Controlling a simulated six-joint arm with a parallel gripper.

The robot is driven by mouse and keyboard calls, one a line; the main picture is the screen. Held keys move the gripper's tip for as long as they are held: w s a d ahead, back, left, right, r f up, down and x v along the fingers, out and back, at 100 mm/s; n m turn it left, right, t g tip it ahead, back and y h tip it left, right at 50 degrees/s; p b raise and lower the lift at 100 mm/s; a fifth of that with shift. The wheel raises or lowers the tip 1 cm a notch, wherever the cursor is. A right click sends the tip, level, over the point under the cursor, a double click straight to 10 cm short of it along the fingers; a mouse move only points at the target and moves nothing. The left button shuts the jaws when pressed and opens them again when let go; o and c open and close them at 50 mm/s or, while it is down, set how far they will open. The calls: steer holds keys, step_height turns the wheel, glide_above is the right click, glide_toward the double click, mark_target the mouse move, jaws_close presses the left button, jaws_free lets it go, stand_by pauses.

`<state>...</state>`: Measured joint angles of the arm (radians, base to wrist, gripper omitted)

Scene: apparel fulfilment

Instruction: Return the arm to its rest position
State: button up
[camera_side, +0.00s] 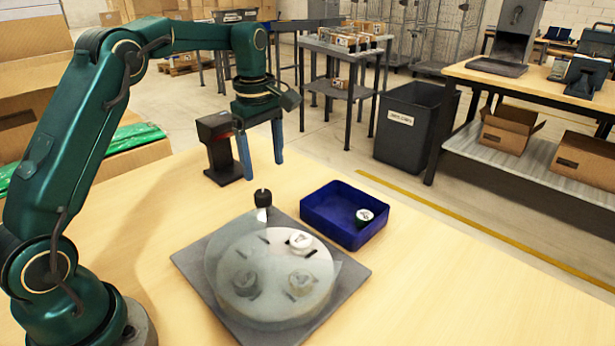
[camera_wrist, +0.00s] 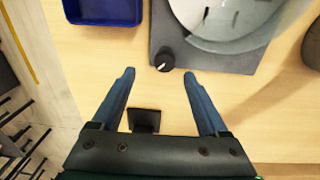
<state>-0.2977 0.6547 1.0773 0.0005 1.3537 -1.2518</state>
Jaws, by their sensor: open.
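My gripper (camera_side: 261,148) is open and empty, held above the table behind the turntable in the side view. In the wrist view its two blue fingers (camera_wrist: 159,80) are spread apart with nothing between the tips. My green arm reaches over from the left. A pale translucent disc (camera_side: 270,262) on a grey square base (camera_side: 195,262) carries several round items, one of them white (camera_side: 301,241). A black knob (camera_side: 262,198) stands at the base's far corner, and it also shows in the wrist view (camera_wrist: 165,62).
A blue bin (camera_side: 335,231) right of the disc holds one round white-topped item (camera_side: 364,216). A black scanner-like device (camera_side: 219,150) stands behind my gripper, close to it in the picture. The table's right front is clear. A grey waste bin (camera_side: 409,124) stands beyond the table.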

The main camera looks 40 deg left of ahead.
steer(key=s+d+r+m+t, duration=0.3)
steer(key=s+d+r+m, duration=0.2)
steer(key=s+d+r, duration=0.35)
steer(key=s+d+f+m+t, duration=0.2)
steer(key=s+f+m, duration=0.2)
steer(key=s+m, duration=0.7)
steer(key=shift+s+d+f+m, duration=0.15)
steer(key=shift+s+f+m, duration=0.2)
steer(key=shift+m, duration=0.55)
